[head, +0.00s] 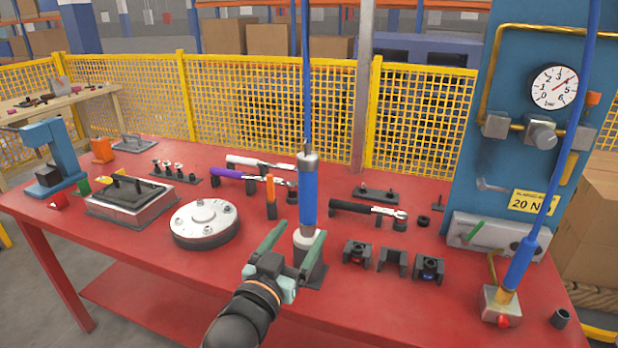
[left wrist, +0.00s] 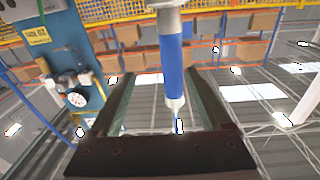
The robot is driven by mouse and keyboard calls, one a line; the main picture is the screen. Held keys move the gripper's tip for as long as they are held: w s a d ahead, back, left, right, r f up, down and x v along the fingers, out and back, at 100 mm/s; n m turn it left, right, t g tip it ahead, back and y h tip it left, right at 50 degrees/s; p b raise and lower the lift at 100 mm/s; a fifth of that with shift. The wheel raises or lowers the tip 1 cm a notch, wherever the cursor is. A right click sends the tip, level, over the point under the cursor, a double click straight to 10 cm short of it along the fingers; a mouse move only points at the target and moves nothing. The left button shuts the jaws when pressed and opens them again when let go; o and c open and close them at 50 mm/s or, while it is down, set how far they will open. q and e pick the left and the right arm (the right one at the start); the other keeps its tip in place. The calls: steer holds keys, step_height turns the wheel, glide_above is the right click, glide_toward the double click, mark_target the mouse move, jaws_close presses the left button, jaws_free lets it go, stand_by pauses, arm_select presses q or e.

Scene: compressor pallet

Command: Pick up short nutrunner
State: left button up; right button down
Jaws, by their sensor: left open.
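A nutrunner (head: 308,192) with a blue body and grey ends stands upright in a dark holder (head: 312,275) at the front middle of the red table. A blue hose rises from its top. My left gripper (head: 299,237) is open, with its two green fingers on either side of the nutrunner's lower part. In the left wrist view the nutrunner (left wrist: 173,65) shows between the open fingers (left wrist: 160,95), with a visible gap on each side. A second blue tool (head: 523,262) leans in a metal block at the right. My right gripper is not in view.
The red table (head: 165,255) holds a round silver part (head: 204,222), a dark-topped tray (head: 130,198), wrenches (head: 370,211) and several black socket holders (head: 392,261). A blue gauge panel (head: 535,60) stands at the right. Yellow mesh fence (head: 240,100) runs behind. The front left of the table is clear.

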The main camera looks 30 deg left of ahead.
mark_target(306, 208)
arm_select(q)
steer(key=shift+n+g+y, duration=0.4)
steer(key=x, duration=0.5)
steer(key=a+x, duration=0.1)
steer(key=x, duration=0.1)
steer(key=shift+a+r+p, duration=0.15)
steer(key=shift+r+p, duration=0.2)
steer(key=shift+p, duration=0.05)
steer(key=shift+x, duration=2.75)
steer(key=shift+a+r, duration=0.1)
steer(key=shift+r, duration=0.05)
jaws_close()
steer(key=shift+r, duration=0.25)
